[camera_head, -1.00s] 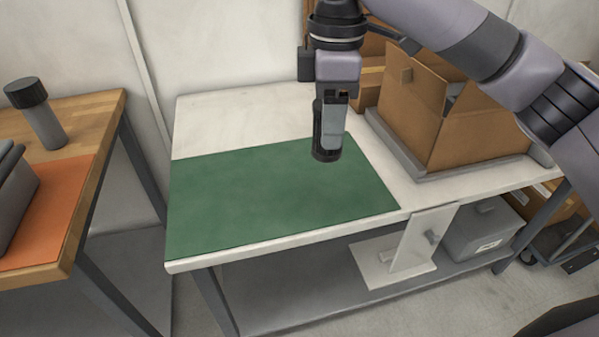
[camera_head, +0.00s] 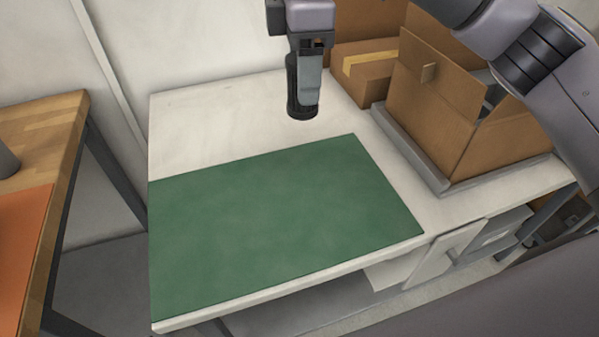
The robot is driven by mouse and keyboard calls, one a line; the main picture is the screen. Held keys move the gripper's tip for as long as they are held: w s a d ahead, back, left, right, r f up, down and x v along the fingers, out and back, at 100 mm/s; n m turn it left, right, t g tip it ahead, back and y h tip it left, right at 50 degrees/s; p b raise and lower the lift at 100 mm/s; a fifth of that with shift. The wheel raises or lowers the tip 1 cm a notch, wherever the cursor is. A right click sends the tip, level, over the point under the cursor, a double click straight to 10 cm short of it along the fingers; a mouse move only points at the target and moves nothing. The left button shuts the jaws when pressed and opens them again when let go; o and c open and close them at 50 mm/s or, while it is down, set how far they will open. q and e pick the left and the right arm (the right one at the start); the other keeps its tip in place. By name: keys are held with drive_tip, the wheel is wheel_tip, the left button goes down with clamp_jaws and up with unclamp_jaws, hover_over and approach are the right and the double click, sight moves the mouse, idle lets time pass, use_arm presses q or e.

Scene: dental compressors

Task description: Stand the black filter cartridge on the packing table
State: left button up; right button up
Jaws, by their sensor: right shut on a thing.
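The packing table (camera_head: 220,115) has a white top with a green mat (camera_head: 275,220) on its front part. My right gripper (camera_head: 306,82) hangs fingers down over the back part of the table, behind the mat in the picture. It is shut on the black filter cartridge (camera_head: 299,108), a dark upright cylinder partly hidden by the fingers. The cartridge's lower end shows against the white top; I cannot tell whether it touches the table or hangs above it. My left gripper is not in view.
An open cardboard box (camera_head: 435,110) stands on a grey tray (camera_head: 408,150) at the table's right. A taped carton (camera_head: 365,75) is behind it. A wooden table (camera_head: 40,140) with an orange mat (camera_head: 20,255) is at left. The green mat is bare.

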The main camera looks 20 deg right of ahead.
sight(304, 115)
wheel_tip(304, 115, down, 19)
drive_tip(key=shift+s+r+b, duration=0.1)
drive_tip(key=shift+b, duration=0.9)
drive_tip(key=o, duration=1)
drive_tip(key=shift+o, duration=0.2)
wheel_tip(304, 115, up, 12)
drive_tip(key=shift+p, duration=0.7)
